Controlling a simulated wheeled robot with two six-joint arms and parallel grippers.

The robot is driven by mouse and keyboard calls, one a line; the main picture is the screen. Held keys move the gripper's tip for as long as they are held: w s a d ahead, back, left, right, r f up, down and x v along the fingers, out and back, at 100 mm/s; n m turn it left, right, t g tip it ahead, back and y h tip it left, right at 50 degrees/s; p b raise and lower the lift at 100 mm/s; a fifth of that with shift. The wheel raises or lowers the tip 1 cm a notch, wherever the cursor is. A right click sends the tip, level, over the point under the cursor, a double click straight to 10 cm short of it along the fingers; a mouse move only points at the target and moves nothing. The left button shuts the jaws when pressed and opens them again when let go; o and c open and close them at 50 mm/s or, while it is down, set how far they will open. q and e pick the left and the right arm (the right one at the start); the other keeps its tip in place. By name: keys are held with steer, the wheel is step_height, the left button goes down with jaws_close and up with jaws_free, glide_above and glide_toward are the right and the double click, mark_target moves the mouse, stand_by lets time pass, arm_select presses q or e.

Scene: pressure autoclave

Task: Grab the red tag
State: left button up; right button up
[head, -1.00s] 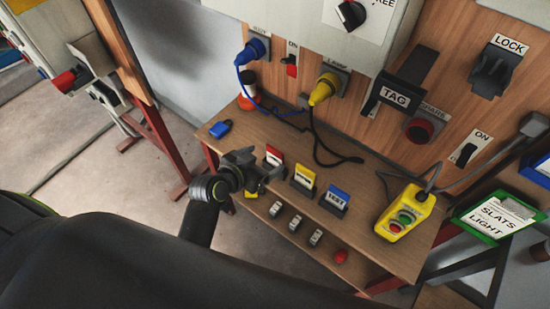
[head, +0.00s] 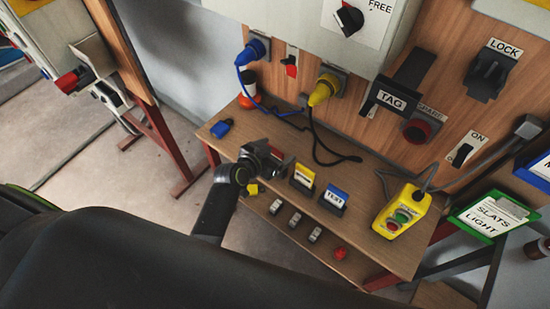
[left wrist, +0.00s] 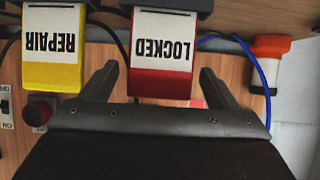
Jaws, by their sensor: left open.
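The red tag (left wrist: 163,50), a red block with a white label reading LOCKED, stands in a dark holder on the wooden shelf. In the head view my left gripper mostly hides it, with a little red (head: 279,155) showing. My left gripper (head: 272,158) is open at the tag. In the left wrist view its two fingers (left wrist: 158,72) stand apart, one to each side of the tag's near end, with a gap on both sides. I cannot tell how deep the tag sits between them. My right gripper is not in view.
A yellow REPAIR tag (left wrist: 50,45) stands close beside the red one, and a blue TEST tag (head: 336,197) is further right. A blue padlock (head: 221,128) lies at the left. A yellow pendant (head: 402,212) and loose cables lie on the shelf (head: 355,240).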

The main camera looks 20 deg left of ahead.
arm_select(q)
steer(key=c, duration=1.1)
